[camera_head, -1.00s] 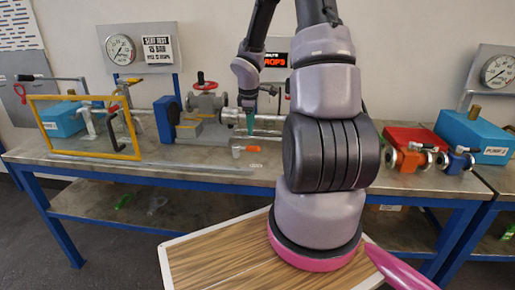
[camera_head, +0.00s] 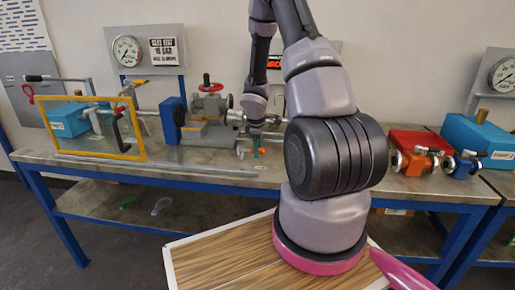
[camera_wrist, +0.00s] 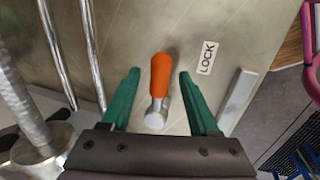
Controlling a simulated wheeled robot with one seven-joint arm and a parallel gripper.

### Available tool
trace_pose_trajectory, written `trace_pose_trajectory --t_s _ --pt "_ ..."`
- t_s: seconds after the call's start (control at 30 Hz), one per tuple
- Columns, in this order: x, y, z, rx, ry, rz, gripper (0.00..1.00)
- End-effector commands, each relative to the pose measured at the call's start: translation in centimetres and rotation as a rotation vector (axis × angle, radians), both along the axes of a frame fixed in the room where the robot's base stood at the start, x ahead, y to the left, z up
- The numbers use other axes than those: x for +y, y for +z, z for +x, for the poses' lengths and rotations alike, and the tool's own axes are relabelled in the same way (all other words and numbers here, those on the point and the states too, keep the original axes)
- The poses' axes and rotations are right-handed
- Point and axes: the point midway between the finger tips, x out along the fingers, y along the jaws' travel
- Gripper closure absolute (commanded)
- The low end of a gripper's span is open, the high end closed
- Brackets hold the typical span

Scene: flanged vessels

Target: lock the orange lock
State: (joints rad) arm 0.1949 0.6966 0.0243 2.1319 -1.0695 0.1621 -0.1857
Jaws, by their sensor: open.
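The orange lock is an orange handle (camera_wrist: 161,76) on a silver metal pivot (camera_wrist: 156,112), on the bench top beside a white LOCK label (camera_wrist: 207,57). In the wrist view the handle points away from my gripper, towards the top of the picture. My gripper (camera_wrist: 158,85) is open, with one green finger on each side of the lock and a gap on both sides.
A flanged pipe assembly with a red handwheel (camera_head: 207,86) stands behind the lock. Metal rods (camera_wrist: 90,50) lie to the left in the wrist view, and a flat metal bar (camera_wrist: 237,100) to the right. A yellow frame (camera_head: 139,130) stands at the bench's left.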

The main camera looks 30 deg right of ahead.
Motion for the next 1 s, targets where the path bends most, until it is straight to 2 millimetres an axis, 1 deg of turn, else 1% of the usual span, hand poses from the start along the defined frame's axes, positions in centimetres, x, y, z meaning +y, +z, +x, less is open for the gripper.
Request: trace_pose_trajectory --t_s 0.07,0.17,0.2,0.23,1.0 --pt "0.00 0.02 0.00 0.000 0.000 0.000 0.39" --pt "0.00 0.03 0.00 0.000 0.000 0.000 0.73" --pt "0.00 0.03 -0.01 0.000 0.000 0.000 0.88" --pt "0.00 0.03 -0.01 0.000 0.000 0.000 1.00" --pt "0.00 0.06 0.00 0.000 0.000 0.000 1.00"
